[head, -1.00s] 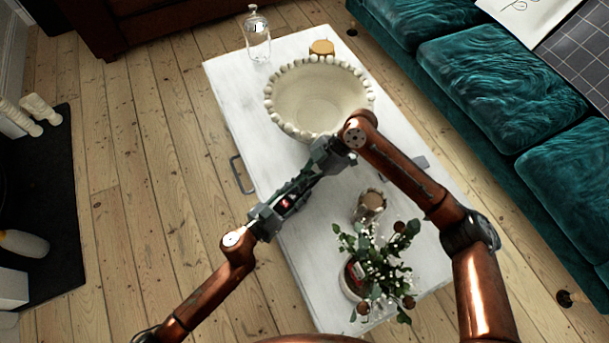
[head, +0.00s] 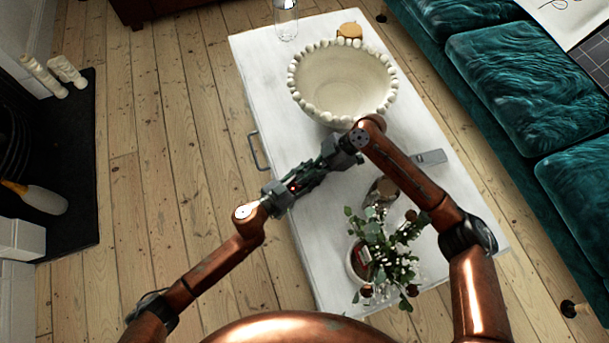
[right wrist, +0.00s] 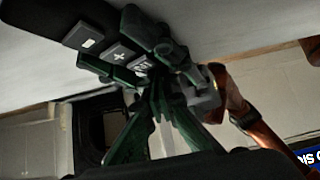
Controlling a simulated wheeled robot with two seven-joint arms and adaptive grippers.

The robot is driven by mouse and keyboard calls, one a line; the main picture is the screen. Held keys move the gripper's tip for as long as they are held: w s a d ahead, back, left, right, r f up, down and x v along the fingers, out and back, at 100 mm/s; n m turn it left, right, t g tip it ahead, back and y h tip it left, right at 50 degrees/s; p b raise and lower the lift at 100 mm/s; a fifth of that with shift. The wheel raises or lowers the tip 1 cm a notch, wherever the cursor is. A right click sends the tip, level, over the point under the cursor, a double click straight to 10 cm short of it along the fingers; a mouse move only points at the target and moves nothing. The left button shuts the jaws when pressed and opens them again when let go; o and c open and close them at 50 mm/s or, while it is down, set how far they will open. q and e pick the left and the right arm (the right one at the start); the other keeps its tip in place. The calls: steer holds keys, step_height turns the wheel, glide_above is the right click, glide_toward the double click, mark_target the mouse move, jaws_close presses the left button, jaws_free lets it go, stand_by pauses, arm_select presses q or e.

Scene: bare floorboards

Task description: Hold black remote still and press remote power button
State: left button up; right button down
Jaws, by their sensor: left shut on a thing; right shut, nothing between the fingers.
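My left gripper (head: 283,193) is shut on the remote over the table's left edge in the head view. A small red spot shows between the grippers there; I cannot tell whether it is the power button. My right gripper (head: 318,172) is shut and empty, its fingertips (right wrist: 160,82) close to the remote and the left gripper's fingers. Contact with a button cannot be told, because the fingers overlap and hide that part.
The white table (head: 262,75) lies below the grippers. It bears a beaded cream bowl (head: 340,85), a glass bottle (head: 286,20), a plant (head: 385,250) and a flat grey object (head: 430,157). A teal sofa (head: 510,85) stands on the right.

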arm_select(q)
steer(key=shift+r, duration=0.15)
arm_select(e)
steer(key=shift+s+f, duration=0.25)
steer(key=shift+f, duration=0.4)
steer(key=shift+r, duration=0.45)
arm_select(q)
steer(key=shift+f, duration=0.2)
arm_select(e)
steer(key=r, duration=0.3)
steer(key=w+d+r, duration=0.1)
steer(key=r, duration=0.1)
steer(key=v, duration=0.9)
steer(key=shift+a, duration=0.1)
stand_by(0.4)
